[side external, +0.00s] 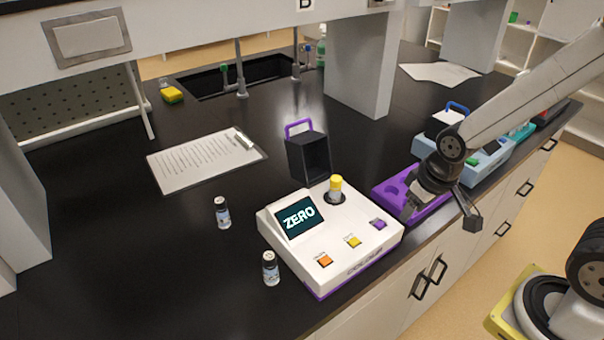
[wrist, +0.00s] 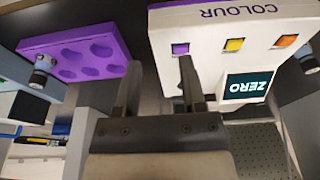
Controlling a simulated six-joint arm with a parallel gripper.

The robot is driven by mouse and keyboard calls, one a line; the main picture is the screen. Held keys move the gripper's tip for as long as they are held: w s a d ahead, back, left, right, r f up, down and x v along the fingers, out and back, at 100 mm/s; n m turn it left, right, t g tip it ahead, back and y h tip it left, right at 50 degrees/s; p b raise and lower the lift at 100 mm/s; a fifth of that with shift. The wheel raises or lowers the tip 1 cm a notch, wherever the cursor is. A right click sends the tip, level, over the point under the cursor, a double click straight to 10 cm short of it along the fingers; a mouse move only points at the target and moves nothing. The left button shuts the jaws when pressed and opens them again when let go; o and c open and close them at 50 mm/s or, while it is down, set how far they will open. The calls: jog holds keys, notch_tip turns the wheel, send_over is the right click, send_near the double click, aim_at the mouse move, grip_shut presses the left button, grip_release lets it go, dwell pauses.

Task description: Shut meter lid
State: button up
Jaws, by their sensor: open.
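The meter (side external: 285,240) is a white box with a purple base, a screen reading ZERO and orange, yellow and purple buttons. Its dark, hollow lid (side external: 309,157) with a purple handle stands open at the meter's back edge. A yellow-capped vial (side external: 335,188) stands in the meter's round well. My gripper (side external: 440,214) is open and empty, right of the meter, over the purple tray's near side. In the wrist view my gripper (wrist: 158,75) shows both fingers apart, one overlapping the meter's front (wrist: 208,60) near the purple button. The lid is not visible in the wrist view.
The purple tray (side external: 385,190) with round hollows lies right of the meter; it also shows in the wrist view (wrist: 62,42). Two capped vials (side external: 222,212) (side external: 270,268) stand left of the meter. A clipboard (side external: 205,162) lies behind. A shelf post (side external: 357,65) rises behind the lid.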

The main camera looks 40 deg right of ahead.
jog(key=shift+w+r, duration=0.15)
jog(key=shift+w, duration=0.3)
jog(key=c, duration=0.3)
jog(key=w+r, duration=0.2)
jog(key=w, duration=0.3)
jog(key=w+r+t, duration=0.1)
jog(key=w+r, duration=0.1)
jog(key=w, duration=0.3)
jog(key=w+a+r+t, duration=0.1)
jog(key=w+r, duration=0.1)
jog(key=w, duration=0.3)
jog(key=shift+w+r, duration=0.15)
grip_shut()
jog(key=w+r+t, duration=0.1)
jog(key=w+r, duration=0.3)
jog(key=w, duration=0.3)
jog(key=w+a+r+t, duration=0.1)
jog(key=w+r, duration=0.3)
jog(key=w, duration=0.3)
jog(key=shift+w+a, duration=0.2)
jog(key=shift+a, duration=0.1)
